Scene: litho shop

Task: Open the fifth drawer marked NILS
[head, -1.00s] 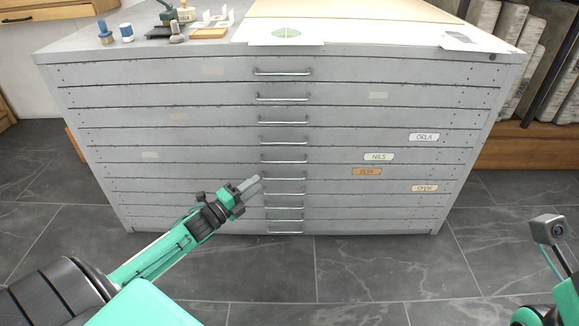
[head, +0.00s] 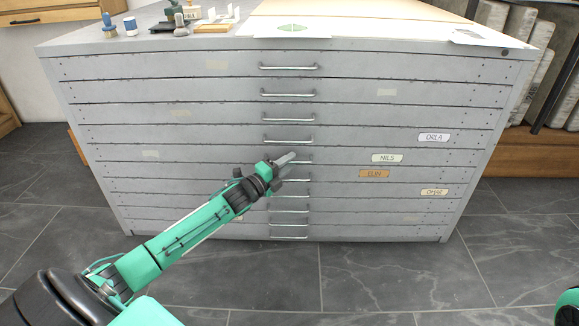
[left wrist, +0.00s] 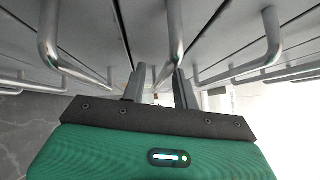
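The cabinet (head: 200,150) is a grey flat-file with several shallow drawers, all looking shut. The cream NILS label (head: 387,158) is on the fifth drawer front from the top, right of its metal handle (head: 302,157). My left gripper (head: 288,159) is at that handle and partly covers it. In the left wrist view, its two fingers (left wrist: 160,88) stand apart with a handle bar (left wrist: 174,40) between them. I see no clear grip on the bar. My right gripper is out of view; only a bit of green arm shows at the lower right.
Labels ORLA (head: 434,137), ELIN (head: 374,173) and OMAR (head: 434,192) mark other drawers. Stamps and small tools (head: 181,25) and a board stand on the cabinet top. The dark tiled floor (head: 380,280) in front is clear.

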